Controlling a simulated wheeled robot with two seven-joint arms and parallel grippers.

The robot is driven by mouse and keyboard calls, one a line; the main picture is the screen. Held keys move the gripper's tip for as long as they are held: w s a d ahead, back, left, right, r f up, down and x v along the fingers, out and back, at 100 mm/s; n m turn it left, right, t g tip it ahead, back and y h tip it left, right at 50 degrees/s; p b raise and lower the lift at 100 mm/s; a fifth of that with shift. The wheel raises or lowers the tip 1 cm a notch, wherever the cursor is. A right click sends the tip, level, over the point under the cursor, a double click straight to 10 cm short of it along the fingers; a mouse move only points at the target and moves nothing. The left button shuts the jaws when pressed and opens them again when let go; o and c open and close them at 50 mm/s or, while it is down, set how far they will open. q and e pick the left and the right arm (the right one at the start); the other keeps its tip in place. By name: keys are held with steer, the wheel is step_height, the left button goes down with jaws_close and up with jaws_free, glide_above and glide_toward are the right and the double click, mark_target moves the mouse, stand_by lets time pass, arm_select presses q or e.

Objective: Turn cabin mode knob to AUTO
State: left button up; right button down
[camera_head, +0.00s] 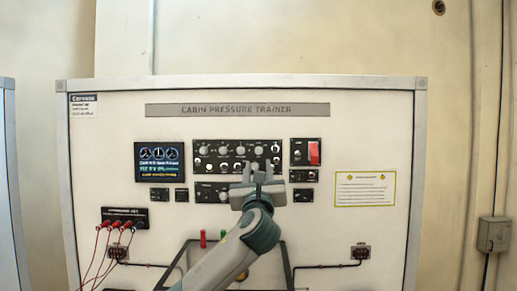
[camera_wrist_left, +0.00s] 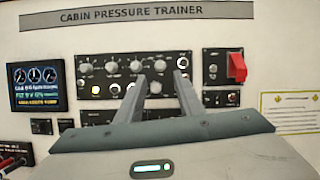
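The black knob panel (camera_head: 237,156) is on the white trainer board, right of the blue display. It carries rows of grey knobs; its labels are too small to read, so I cannot tell which is the cabin mode knob. My left gripper (camera_head: 258,168) is in front of the panel's lower right part, fingers apart and pointing at it. In the left wrist view the open fingers (camera_wrist_left: 160,80) frame a grey knob (camera_wrist_left: 159,66) and a lower knob (camera_wrist_left: 155,87). Nothing appears gripped, and contact cannot be told. My right gripper is not in view.
A red guarded switch (camera_head: 314,152) is right of the panel. A display (camera_head: 159,154) is to the left. Red leads (camera_head: 105,226) hang at lower left, and a dark tubular frame with a red handle (camera_head: 203,239) stands low behind my arm. A yellow-edged notice (camera_head: 365,189) is at right.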

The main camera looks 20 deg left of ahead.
mark_target(259, 152)
arm_select(q)
steer(key=p+x, duration=0.1)
steer(key=x, duration=0.2)
steer(key=p+x, duration=0.2)
steer(key=x, duration=0.1)
steer(key=shift+w+a+r, duration=0.1)
steer(key=shift+w+r, duration=0.2)
steer(key=shift+r, duration=0.1)
steer(key=shift+w+a+r+p, duration=0.15)
steer(key=shift+w+p, duration=0.15)
steer(key=shift+w, duration=0.35)
jaws_close()
